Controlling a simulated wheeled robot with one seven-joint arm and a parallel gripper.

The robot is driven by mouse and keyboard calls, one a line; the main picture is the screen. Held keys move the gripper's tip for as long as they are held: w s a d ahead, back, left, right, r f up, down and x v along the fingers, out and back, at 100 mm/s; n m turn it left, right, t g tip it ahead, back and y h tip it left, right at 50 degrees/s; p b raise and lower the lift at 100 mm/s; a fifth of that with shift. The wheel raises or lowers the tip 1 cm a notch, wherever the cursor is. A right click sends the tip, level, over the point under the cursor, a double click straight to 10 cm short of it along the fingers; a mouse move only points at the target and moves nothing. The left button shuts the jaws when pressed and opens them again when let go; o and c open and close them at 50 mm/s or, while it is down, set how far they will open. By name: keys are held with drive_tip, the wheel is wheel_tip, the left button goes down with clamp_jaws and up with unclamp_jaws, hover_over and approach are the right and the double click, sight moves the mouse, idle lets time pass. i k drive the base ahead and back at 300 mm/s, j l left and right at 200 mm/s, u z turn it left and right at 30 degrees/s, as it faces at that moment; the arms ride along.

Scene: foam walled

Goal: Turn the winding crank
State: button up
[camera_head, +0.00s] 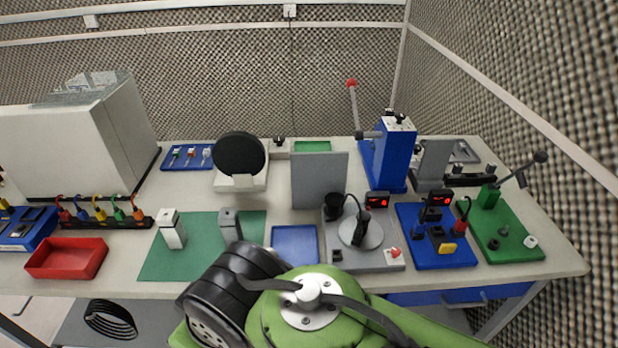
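I cannot tell for sure which part is the winding crank. A grey station (378,259) right of the table's middle carries a light round disc (353,234) with an upright black handle (362,226) on it, which looks crank-like. A long lever with a red ball end (351,84) rises from the blue press tower (394,158) behind. My green and black arm is at the bottom centre, in front of the table. My gripper's fingers are not visible.
A blue board (437,254) with connectors lies right of the grey station. A flat blue tray (294,246), a green mat (185,263) and a red bin (67,259) lie to its left. A grey upright panel (319,181) and black disc (239,154) stand behind.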

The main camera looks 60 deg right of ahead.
sight(372, 237)
drive_tip(key=k+l+z, duration=0.15)
drive_tip(key=z, duration=0.25)
drive_tip(key=k+l+z, duration=0.1)
drive_tip(key=l+z, duration=0.35)
